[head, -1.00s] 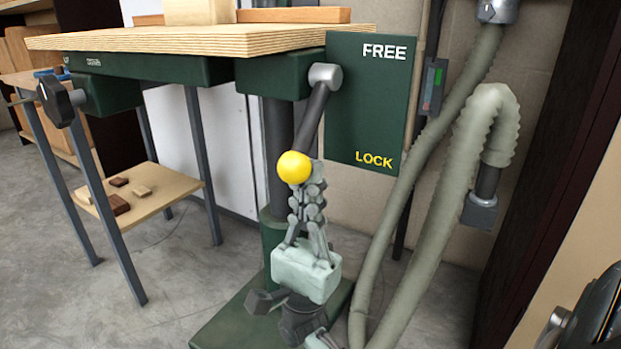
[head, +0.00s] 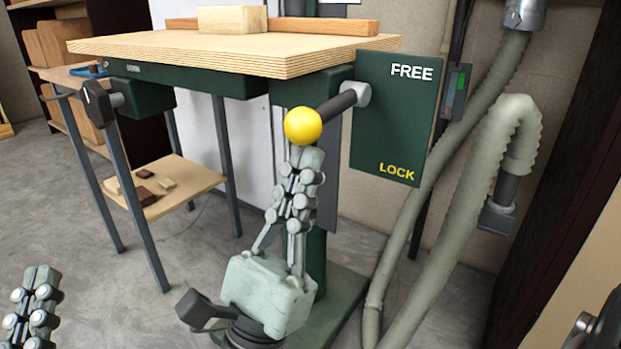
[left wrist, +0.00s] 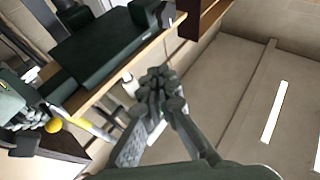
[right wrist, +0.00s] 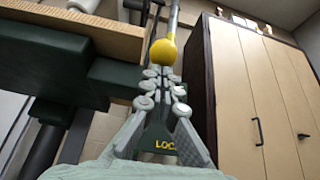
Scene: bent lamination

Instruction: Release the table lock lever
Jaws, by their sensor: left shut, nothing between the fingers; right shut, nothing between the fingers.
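The table lock lever (head: 338,106) is a dark bar with a yellow ball knob (head: 303,126). It runs from a grey pivot down and left, beside a green plate (head: 395,125) marked FREE above and LOCK below. My right gripper (head: 306,158) is shut and empty, its fingertips right below the knob, seemingly against its underside. The knob also shows just beyond the fingertips in the right wrist view (right wrist: 163,52). My left gripper (head: 42,275) is shut and empty, low at the left edge, away from the lever. The left wrist view shows its closed fingers (left wrist: 158,80).
The wooden tabletop (head: 200,52) with blocks on it overhangs the lever's left. A grey hose (head: 450,215) hangs at the right. A side table (head: 170,190) with small blocks on its lower shelf stands at the left. Floor between the grippers is open.

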